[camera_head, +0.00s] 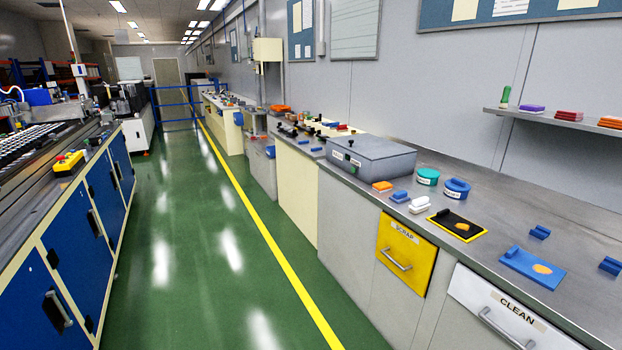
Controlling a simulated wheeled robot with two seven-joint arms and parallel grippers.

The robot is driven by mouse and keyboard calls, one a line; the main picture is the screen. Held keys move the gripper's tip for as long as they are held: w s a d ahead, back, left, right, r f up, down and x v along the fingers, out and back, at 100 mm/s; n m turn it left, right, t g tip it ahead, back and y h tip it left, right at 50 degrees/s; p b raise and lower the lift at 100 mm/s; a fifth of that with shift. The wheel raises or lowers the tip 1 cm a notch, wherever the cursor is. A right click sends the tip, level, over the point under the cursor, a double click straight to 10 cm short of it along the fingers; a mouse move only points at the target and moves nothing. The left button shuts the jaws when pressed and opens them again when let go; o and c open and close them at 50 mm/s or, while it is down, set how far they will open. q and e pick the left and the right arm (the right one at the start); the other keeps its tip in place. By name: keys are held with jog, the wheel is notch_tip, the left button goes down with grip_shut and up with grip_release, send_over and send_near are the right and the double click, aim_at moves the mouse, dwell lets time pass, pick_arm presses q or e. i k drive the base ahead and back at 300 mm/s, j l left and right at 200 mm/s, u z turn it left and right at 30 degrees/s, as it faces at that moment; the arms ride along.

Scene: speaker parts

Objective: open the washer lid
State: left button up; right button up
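A grey box with a flat lid (372,150) stands on the bench at the centre right and looks like the washer. Its lid is down. Its front (362,170) carries small white labels and a dark knob or latch, and the label text is too small to read. Neither of my grippers shows in the head view.
The grey bench (480,190) runs along the right wall. Orange, blue and white blocks, teal and blue round containers (457,188), and black and blue mats lie near the box. Below are a yellow SCRAP drawer (405,252) and a white CLEAN drawer (505,310). The green aisle (205,250) is clear.

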aim_at(372, 146)
jog(key=i+z, duration=0.2)
jog(key=i, duration=0.25)
jog(key=i+j+z, duration=0.25)
jog(key=i, duration=0.2)
jog(key=i+j+z, duration=0.2)
jog(key=i, duration=0.25)
jog(key=i+j+z, duration=0.25)
jog(key=i, duration=0.15)
